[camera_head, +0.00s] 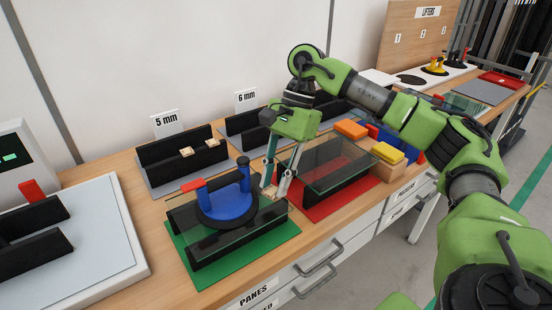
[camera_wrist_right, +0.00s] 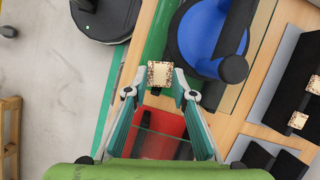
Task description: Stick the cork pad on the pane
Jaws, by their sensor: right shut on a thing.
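My right gripper (camera_head: 275,187) is shut on a small speckled cork pad (camera_wrist_right: 160,75), which sits at its fingertips (camera_wrist_right: 160,93). In the head view the fingers point down at the right end of a glass pane (camera_head: 225,238) lying on black supports over a green mat (camera_head: 281,235). A blue two-handled suction lifter (camera_head: 226,204) stands on this pane; it also shows in the wrist view (camera_wrist_right: 205,38). I cannot tell whether the held pad touches the pane. Two more cork pads (camera_head: 186,152) (camera_head: 212,143) lie on the 5 mm rack. My left gripper is not in view.
A second glass pane (camera_head: 335,158) stands over a red mat (camera_head: 318,208) just right of the gripper. Yellow (camera_head: 387,153) and orange (camera_head: 350,129) blocks lie beyond it. The 5 mm (camera_head: 180,167) and 6 mm racks stand behind. A grey-topped device (camera_head: 90,230) is at left.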

